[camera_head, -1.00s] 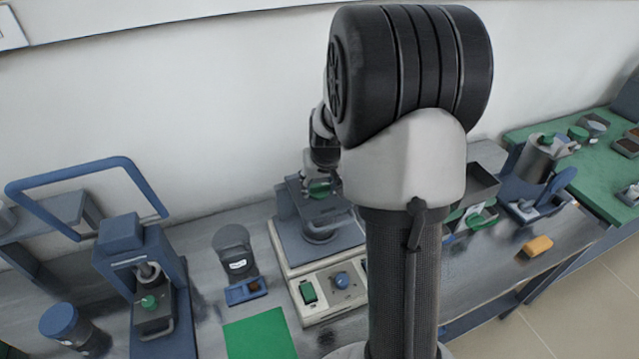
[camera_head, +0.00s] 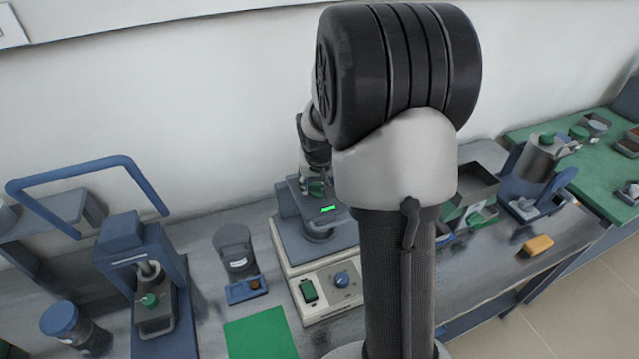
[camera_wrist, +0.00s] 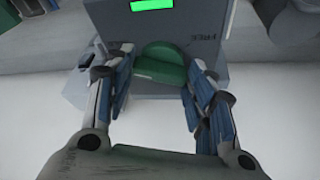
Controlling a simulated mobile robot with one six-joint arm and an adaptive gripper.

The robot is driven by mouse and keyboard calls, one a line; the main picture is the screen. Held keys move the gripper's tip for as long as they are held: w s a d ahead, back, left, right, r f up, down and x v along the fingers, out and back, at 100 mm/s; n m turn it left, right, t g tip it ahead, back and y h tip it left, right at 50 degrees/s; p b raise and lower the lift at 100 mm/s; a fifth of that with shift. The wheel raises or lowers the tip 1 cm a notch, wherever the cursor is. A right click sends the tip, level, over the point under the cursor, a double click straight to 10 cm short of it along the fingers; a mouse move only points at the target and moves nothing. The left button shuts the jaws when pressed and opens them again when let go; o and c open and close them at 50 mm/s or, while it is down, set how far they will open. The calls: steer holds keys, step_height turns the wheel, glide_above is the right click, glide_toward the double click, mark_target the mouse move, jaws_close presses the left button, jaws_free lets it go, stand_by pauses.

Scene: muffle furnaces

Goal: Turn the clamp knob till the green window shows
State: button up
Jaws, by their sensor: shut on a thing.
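The clamp knob (camera_wrist: 160,66) is green and rounded, on the grey face of the clamp head. In the wrist view the two fingers of my gripper (camera_wrist: 156,82) stand on either side of it, shut on it. A bright green window (camera_wrist: 152,5) shows above the knob at the top edge. In the head view the green window (camera_head: 329,209) is lit on top of the grey clamp head (camera_head: 338,218). The knob (camera_head: 316,188) shows there behind the window, partly hidden. My arm covers the right side of the clamp machine.
The machine base (camera_head: 333,288) carries a green switch (camera_head: 308,290) and a blue dial (camera_head: 342,279). A blue-framed press (camera_head: 124,240) stands to the left. A yellow block (camera_head: 538,245) sits on the right.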

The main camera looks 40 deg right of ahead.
steer(key=o, duration=1.1)
steer(key=shift+c, duration=0.2)
steer(key=v, duration=1.2)
steer(key=shift+w, duration=0.1)
